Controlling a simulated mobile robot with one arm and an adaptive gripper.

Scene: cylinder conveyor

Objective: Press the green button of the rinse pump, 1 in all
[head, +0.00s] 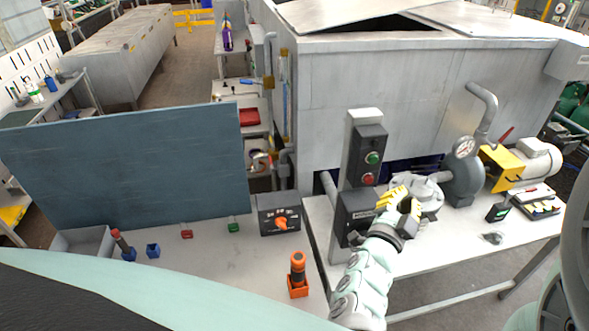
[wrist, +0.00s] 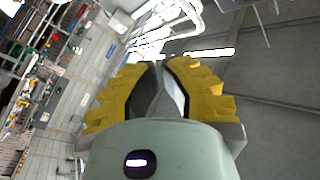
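The green button (head: 374,158) sits on the upper part of a dark control box (head: 361,165) on a pale upright post. A red button (head: 368,180) is below it on the same box. My gripper (head: 391,194), with yellow fingers, is just below and to the right of the box in the head view, apart from the green button. In the wrist view the yellow fingers (wrist: 160,65) come together at their tips with nothing held between them. The buttons cannot be made out in the wrist view.
A second dark box (head: 356,212) stands below the control box, close to my gripper. A pump with a gauge (head: 464,147) and a yellow-guarded motor (head: 503,168) stand to the right. A bench with an orange-knobbed box (head: 280,214) lies left. A large grey tank (head: 400,90) is behind.

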